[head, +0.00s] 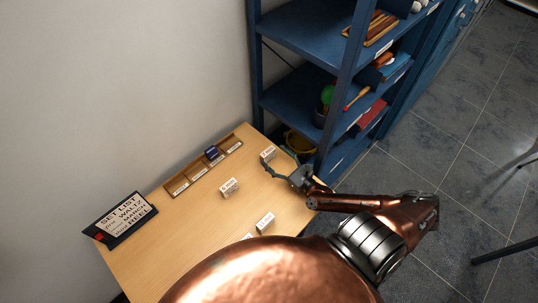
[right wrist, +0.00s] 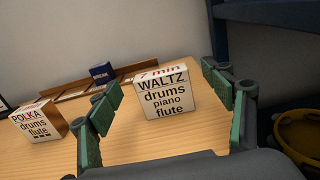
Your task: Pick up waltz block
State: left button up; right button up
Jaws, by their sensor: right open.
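The waltz block (head: 268,153), a white-faced block with wooden sides, stands on the wooden table near its far right edge. In the right wrist view the waltz block (right wrist: 165,97) faces me, reading WALTZ, drums, piano, flute, with "7 min" on top. My right gripper (head: 288,172) is open, low over the table and just in front of the block. In the right wrist view the green-padded fingers of my right gripper (right wrist: 163,84) stand to either side of the block, with gaps; it looks ungripped. My left gripper is not in view.
The polka block (head: 229,187) stands to the left. More blocks (head: 265,222) lie nearer me. A wooden rack (head: 178,184) holds a blue BREAK block (head: 212,153). A set list sign (head: 124,218) stands at left. A blue shelf (head: 290,95) rises beside the table's right end.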

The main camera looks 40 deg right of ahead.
aim_at(270, 153)
jog(key=w, duration=0.4)
jog(key=shift+w+a+f, duration=0.2)
jog(key=shift+f, duration=0.05)
jog(key=shift+c, duration=0.7)
jog(key=c, duration=1.1)
